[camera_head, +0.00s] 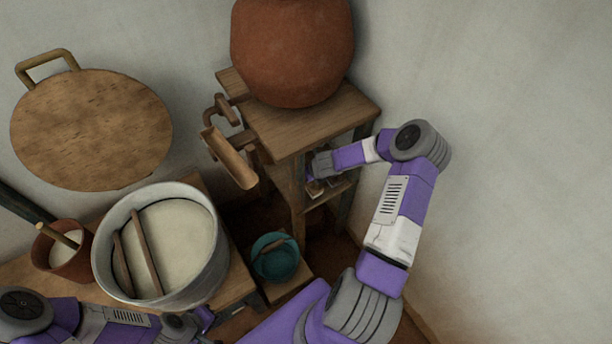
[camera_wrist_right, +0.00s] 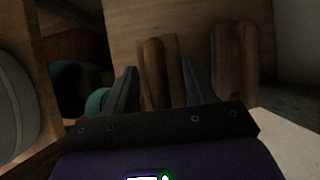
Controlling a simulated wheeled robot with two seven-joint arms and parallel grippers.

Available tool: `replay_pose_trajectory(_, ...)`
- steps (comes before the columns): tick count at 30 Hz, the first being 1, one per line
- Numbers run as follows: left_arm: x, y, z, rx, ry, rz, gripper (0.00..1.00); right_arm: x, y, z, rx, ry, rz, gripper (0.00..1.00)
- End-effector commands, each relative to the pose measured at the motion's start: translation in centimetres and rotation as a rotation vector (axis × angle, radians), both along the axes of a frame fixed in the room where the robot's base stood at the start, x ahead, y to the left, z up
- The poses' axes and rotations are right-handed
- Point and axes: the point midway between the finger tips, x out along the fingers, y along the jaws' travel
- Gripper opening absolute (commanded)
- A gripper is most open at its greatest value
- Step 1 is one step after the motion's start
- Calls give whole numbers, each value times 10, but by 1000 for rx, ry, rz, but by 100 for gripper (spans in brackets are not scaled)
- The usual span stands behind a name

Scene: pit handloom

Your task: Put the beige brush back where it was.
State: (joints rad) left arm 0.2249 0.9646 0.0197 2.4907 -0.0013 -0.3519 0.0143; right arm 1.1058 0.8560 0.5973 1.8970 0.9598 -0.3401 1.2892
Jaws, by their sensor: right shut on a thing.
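My right gripper (camera_wrist_right: 160,88) is shut on a beige-brown brush (camera_wrist_right: 158,65), which stands out between its two dark fingers in the right wrist view. The brush lies over a pale wooden board (camera_wrist_right: 190,18); I cannot tell whether it touches it. In the head view my right gripper (camera_head: 314,172) reaches in at the lower shelf (camera_head: 328,194) of the wooden stand, under its top. Small brown things show there, partly hidden. My left gripper (camera_head: 195,324) is at the bottom edge, beside the big pot, its fingers unclear.
A second, redder brush (camera_wrist_right: 235,60) lies just right of the held one. A large clay pot (camera_head: 292,50) stands on the stand top (camera_head: 300,122). A grey pot (camera_head: 108,255) of pale paste, a clay cup (camera_head: 72,265) and a teal bucket (camera_head: 275,262) are at left.

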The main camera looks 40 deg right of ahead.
Motion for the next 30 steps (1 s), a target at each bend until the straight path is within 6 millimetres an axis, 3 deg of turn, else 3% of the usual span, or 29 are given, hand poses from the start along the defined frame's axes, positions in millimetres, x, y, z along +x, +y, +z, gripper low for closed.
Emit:
replay_pose_trajectory(6,0,0,2,0,0,0,0,15,-1,1,-1,-3,2,21)
replay_pose_trajectory(12,0,0,-17,0,0,0,0,13,-1,-35,2,0,-1,21)
replay_pose_trajectory(14,0,0,-18,0,0,0,0,13,-1,-37,0,-1,-1,16)
replay_pose_trajectory(19,0,0,-16,0,0,0,0,13,-1,-35,-1,0,1,16)
replay_pose_trajectory(20,0,0,-16,0,0,0,0,13,-1,-36,-1,1,0,58)
replay_pose_trajectory(21,0,0,-16,0,0,0,0,12,-1,-36,0,1,0,64)
replay_pose_trajectory(24,0,0,-16,0,0,0,0,13,-1,-35,0,0,0,79)
replay_pose_trajectory(30,0,0,-16,0,0,0,0,13,-1,-35,-1,0,1,80)
